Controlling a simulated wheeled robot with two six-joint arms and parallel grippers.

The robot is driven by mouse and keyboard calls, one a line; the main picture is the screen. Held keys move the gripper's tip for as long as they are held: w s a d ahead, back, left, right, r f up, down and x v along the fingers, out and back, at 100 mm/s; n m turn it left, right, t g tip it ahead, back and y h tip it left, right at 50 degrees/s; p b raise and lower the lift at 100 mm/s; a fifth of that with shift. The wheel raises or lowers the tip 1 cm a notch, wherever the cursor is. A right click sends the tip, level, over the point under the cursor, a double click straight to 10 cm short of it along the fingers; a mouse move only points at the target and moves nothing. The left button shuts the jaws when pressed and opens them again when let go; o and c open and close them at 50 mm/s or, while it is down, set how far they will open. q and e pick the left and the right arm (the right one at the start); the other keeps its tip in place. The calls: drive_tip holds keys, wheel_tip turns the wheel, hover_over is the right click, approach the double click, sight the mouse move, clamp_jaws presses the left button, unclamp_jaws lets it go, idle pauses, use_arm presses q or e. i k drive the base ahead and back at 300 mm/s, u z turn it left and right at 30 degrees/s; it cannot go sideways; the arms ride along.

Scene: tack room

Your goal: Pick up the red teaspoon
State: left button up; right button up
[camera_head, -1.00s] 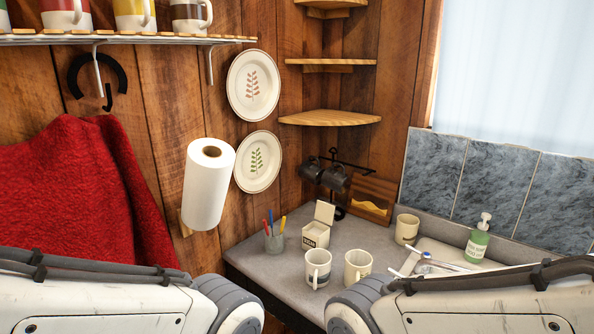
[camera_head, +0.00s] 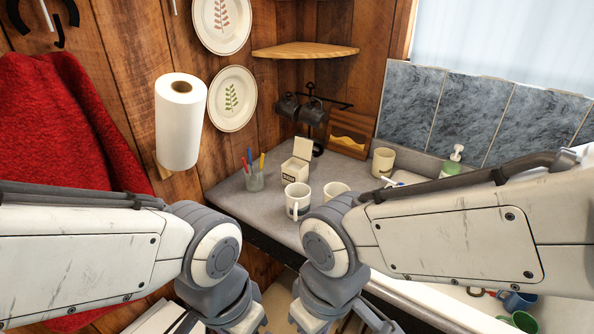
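A small clear cup (camera_head: 254,182) stands on the grey counter near its left edge and holds a few thin coloured sticks, red, blue and yellow. The red one (camera_head: 249,157) leans upright in the cup and may be the red teaspoon, but it is too small to be sure. Its lower end is inside the cup. My two arms come in from the left and the right and bend downward at the bottom middle, in front of the counter. Neither gripper's fingers show in the frame. Nothing of mine touches the cup.
A cream lidded box (camera_head: 295,170) stands right of the cup. A white mug (camera_head: 297,201) is in front, with another mug (camera_head: 335,190) partly behind my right arm. A tan cup (camera_head: 383,161) and green soap bottle (camera_head: 452,166) are farther right. A paper towel roll (camera_head: 180,125) hangs left.

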sight(243, 161)
drive_tip(key=z, duration=0.05)
drive_tip(key=k, duration=1.15)
drive_tip(key=u, duration=0.85)
drive_tip(key=i, duration=1.75)
drive_tip(key=z, duration=1.25)
drive_tip(key=i, duration=0.6)
drive_tip(key=z, duration=0.65)
